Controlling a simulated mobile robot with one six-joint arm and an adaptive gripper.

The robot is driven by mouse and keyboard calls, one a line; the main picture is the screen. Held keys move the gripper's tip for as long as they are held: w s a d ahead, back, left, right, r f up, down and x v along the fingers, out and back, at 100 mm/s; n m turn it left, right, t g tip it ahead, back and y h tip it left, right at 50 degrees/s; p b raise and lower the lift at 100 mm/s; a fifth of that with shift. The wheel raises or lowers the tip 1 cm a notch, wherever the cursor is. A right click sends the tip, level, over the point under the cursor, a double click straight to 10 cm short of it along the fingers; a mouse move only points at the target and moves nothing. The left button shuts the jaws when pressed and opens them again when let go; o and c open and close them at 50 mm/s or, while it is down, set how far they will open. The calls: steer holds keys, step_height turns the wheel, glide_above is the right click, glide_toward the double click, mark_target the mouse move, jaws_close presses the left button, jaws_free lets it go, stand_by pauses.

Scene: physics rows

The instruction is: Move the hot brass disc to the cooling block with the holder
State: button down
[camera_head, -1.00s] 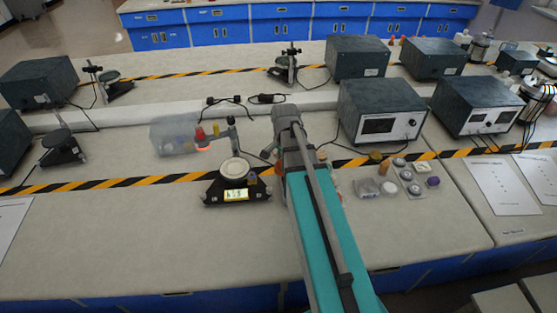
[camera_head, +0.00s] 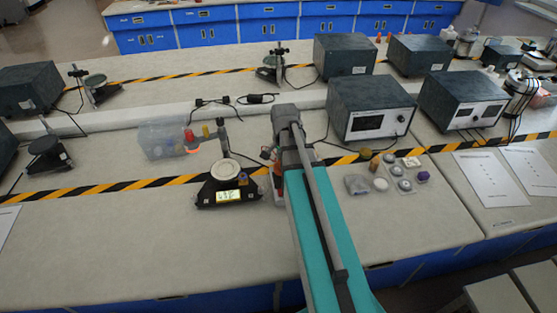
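My arm reaches from the lower right to the middle of the bench; its wrist end points down and away, and my gripper is hidden behind it. An orange glow (camera_head: 194,151) shows under a small red-topped item (camera_head: 189,136) left of the arm; I cannot tell whether it is the hot brass disc. A black stand with a lit display (camera_head: 229,196) carries a pale round plate (camera_head: 224,171), just left of my wrist. I cannot pick out the holder or the cooling block with certainty.
A clear box (camera_head: 161,140) stands left of the glow. Right of my arm lie a grey packet (camera_head: 357,185), a purple-topped item (camera_head: 423,176) and several small round pieces. Grey instrument boxes (camera_head: 369,109) stand behind. The front of the bench is mostly clear.

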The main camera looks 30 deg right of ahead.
steer(key=shift+s+d, duration=0.45)
steer(key=shift+d, duration=0.35)
steer(key=shift+s+d, duration=0.4)
steer(key=shift+d, duration=0.4)
steer(key=shift+d, duration=0.1)
steer(key=shift+s+d, duration=0.45)
steer(key=shift+d, duration=0.4)
steer(key=shift+s+d, duration=0.5)
steer(key=shift+d, duration=0.35)
steer(key=shift+s+d, duration=0.45)
steer(key=shift+d, duration=0.4)
steer(key=shift+s+d, duration=0.1)
steer(key=shift+s+d, duration=0.45)
steer(key=shift+d, duration=0.4)
steer(key=shift+s+d, duration=0.45)
steer(key=shift+d, duration=0.35)
steer(key=shift+s+d, duration=0.45)
steer(key=shift+d, duration=0.4)
steer(key=shift+d, duration=0.1)
steer(key=shift+s+d, duration=0.45)
steer(key=shift+d, duration=0.4)
steer(key=shift+s+d, duration=0.5)
steer(key=shift+d, duration=0.4)
steer(key=shift+s+d, duration=0.45)
steer(key=shift+d, duration=0.4)
